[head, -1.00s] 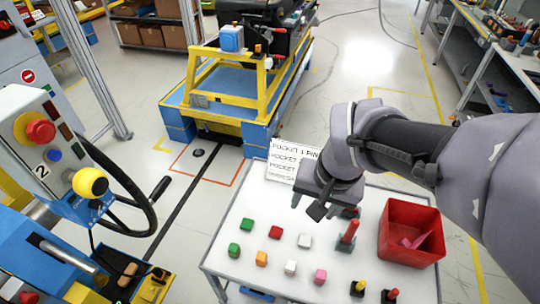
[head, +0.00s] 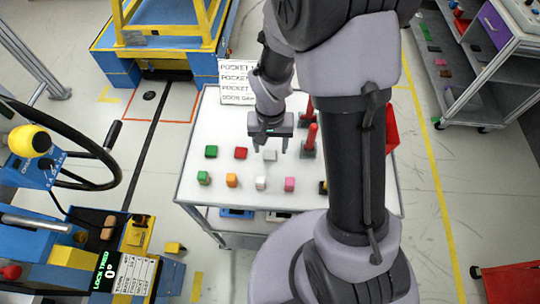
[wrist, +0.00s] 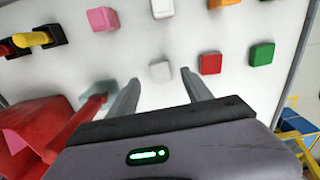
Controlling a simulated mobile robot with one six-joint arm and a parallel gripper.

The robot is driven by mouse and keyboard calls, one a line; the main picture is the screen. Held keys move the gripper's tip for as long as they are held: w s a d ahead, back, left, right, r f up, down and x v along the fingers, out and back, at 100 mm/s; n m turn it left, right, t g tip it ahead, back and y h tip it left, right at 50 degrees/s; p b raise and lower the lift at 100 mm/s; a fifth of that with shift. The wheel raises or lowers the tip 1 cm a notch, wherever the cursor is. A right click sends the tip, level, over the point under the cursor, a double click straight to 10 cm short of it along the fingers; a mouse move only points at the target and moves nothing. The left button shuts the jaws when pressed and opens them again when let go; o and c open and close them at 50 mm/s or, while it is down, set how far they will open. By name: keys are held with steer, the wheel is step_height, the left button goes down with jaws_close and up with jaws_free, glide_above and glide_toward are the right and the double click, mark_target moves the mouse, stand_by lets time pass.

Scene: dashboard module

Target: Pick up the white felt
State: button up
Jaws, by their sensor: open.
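Two small white blocks lie on the white table (head: 192,178). One white block (head: 270,156) is in the back row, and it also shows in the wrist view (wrist: 160,71). The other white block (head: 261,184) is in the front row, and in the wrist view (wrist: 162,8) it is at the top edge. I cannot tell which is the white felt. My gripper (head: 271,148) is open and empty, pointing down over the back-row block. In the wrist view the fingertips (wrist: 161,79) lie either side of that block's line, apart from it.
A red block (head: 240,153) and green block (head: 211,152) lie left of the back-row white block. Orange (head: 232,180) and pink (head: 290,184) blocks flank the front one. A red upright handle (head: 311,137) stands close right of my gripper. A red bin (head: 391,130) is partly hidden by my arm.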

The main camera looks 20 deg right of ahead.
mark_target(270, 154)
step_height(270, 154, down, 4)
steer(key=shift+r+b, duration=0.2)
steer(key=shift+b, duration=0.3)
steer(key=shift+r, duration=0.15)
jaws_close()
